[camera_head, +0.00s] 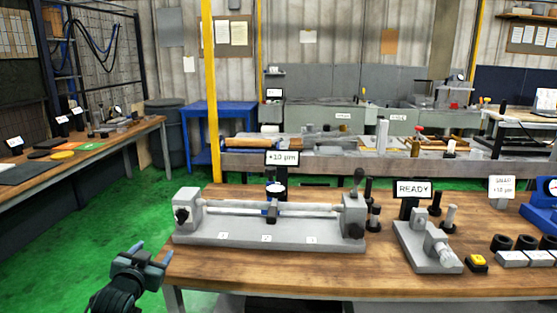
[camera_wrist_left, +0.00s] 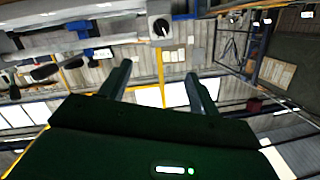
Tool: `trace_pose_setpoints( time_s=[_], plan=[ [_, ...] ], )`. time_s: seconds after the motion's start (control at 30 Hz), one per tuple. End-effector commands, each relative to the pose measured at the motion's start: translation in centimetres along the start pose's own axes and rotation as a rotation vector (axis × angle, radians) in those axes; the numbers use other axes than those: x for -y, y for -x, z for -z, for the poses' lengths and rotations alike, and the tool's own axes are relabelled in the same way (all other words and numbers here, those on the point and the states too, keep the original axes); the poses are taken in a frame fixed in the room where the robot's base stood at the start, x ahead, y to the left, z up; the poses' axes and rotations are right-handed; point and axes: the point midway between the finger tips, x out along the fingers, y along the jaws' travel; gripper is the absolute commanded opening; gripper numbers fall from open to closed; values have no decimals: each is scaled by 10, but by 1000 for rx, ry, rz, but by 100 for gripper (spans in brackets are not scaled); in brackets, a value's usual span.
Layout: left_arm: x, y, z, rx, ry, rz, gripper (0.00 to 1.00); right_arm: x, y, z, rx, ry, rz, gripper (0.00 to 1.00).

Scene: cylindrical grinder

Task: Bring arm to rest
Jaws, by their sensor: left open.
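My left gripper (camera_head: 148,254) shows at the lower left of the head view, beside the left front corner of the wooden bench (camera_head: 205,264). Its two fingers stand apart with nothing between them. In the left wrist view the gripper (camera_wrist_left: 158,85) also shows with its fingers spread and empty, and the room appears upside down behind them. The gripper is apart from the grey bench fixture (camera_head: 270,239), which holds a horizontal bar (camera_head: 315,208). My right gripper does not show in either view.
The bench also bears a "+10 µm" display (camera_head: 282,158), a "READY" sign (camera_head: 412,188), a smaller grey fixture (camera_head: 425,245), a yellow button (camera_head: 478,261) and several dark cylinders at the right. A side table (camera_head: 140,133) stands at the left. Green floor (camera_head: 60,240) is open left of the bench.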

Motion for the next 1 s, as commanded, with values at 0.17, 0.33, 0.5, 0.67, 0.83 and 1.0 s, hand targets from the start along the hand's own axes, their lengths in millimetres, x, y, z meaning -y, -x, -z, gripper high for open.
trace_pose_setpoints(
  time_s=[0.17, 0.33, 0.5, 0.67, 0.83, 1.0],
  plan=[
    [-64, 50, -64, 77, 15, -101, 62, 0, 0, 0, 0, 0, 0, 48],
    [-135, 134, -126, 175, 64, -219, 62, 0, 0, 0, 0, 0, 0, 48],
    [-190, 230, -164, 276, 141, -317, 62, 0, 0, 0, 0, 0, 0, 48],
    [-215, 294, -175, 345, 203, -366, 62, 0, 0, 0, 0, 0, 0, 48],
    [-224, 321, -176, 375, 232, -385, 62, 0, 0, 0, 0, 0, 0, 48],
    [-225, 324, -177, 379, 234, -386, 62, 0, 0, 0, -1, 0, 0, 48]
  ],
)
